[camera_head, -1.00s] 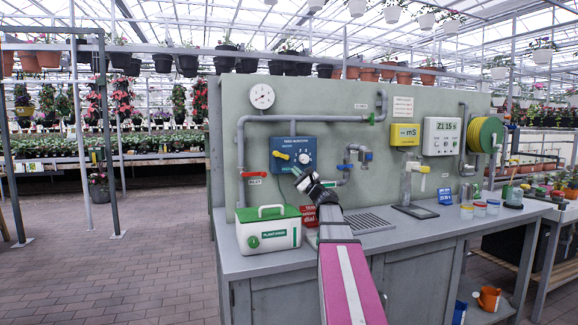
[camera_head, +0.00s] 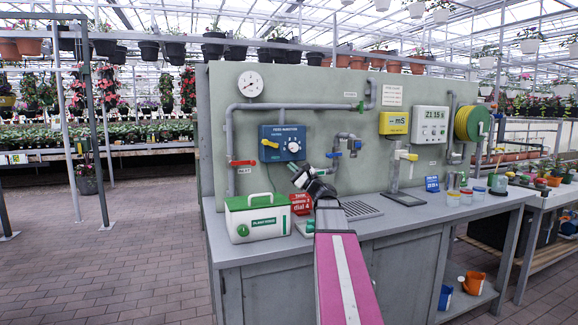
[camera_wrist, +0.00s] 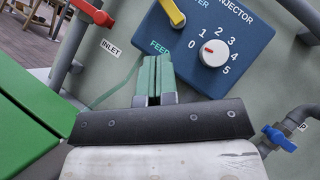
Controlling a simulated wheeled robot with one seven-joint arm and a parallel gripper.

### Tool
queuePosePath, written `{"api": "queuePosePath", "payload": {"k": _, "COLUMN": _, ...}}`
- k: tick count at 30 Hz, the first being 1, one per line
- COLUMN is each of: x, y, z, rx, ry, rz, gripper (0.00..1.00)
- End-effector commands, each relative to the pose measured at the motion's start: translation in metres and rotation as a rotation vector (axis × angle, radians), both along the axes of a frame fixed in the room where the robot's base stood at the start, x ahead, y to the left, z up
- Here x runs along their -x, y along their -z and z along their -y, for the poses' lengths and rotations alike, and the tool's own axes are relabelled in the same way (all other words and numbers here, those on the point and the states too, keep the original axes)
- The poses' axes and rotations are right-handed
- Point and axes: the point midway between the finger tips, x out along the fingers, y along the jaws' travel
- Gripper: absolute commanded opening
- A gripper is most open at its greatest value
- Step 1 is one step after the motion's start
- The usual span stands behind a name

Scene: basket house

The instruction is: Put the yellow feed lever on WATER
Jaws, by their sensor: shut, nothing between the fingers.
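The yellow feed lever (camera_head: 270,143) is on the left part of the blue injector box (camera_head: 282,153) and points left, tipped slightly up, in the head view. In the wrist view only part of the lever (camera_wrist: 173,12) shows at the top edge, between the partly cut-off WATER word and the FEED label (camera_wrist: 160,48). I cannot tell exactly which mark it points at. My gripper (camera_head: 294,169) is just below the box, apart from the lever. Its green fingertips (camera_wrist: 158,62) are shut and empty, near the FEED label in the wrist view.
A white dial (camera_wrist: 215,53) numbered 0 to 5 sits right of the lever. A red INLET valve (camera_head: 243,163) and a blue-handled tap (camera_head: 336,155) flank the box. The green-lidded plant-food case (camera_head: 262,217) and a red sign (camera_head: 301,203) stand on the bench below.

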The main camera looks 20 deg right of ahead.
Motion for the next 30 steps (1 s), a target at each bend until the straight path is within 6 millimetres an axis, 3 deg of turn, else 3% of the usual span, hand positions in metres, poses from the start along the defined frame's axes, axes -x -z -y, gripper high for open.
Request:
{"api": "queuePosePath", "payload": {"k": 13, "x": -0.064, "y": -0.041, "z": -0.04, "rx": 0.0, "ry": -0.002, "rz": 0.001, "gripper": 0.0}}
{"api": "queuePosePath", "payload": {"k": 21, "x": -0.061, "y": -0.064, "z": -0.062, "rx": 0.0, "ry": 0.0, "rz": 0.0, "gripper": 0.0}}
{"api": "queuePosePath", "payload": {"k": 30, "x": -0.061, "y": -0.068, "z": -0.065, "rx": 0.0, "ry": 0.001, "rz": -0.001, "gripper": 0.0}}
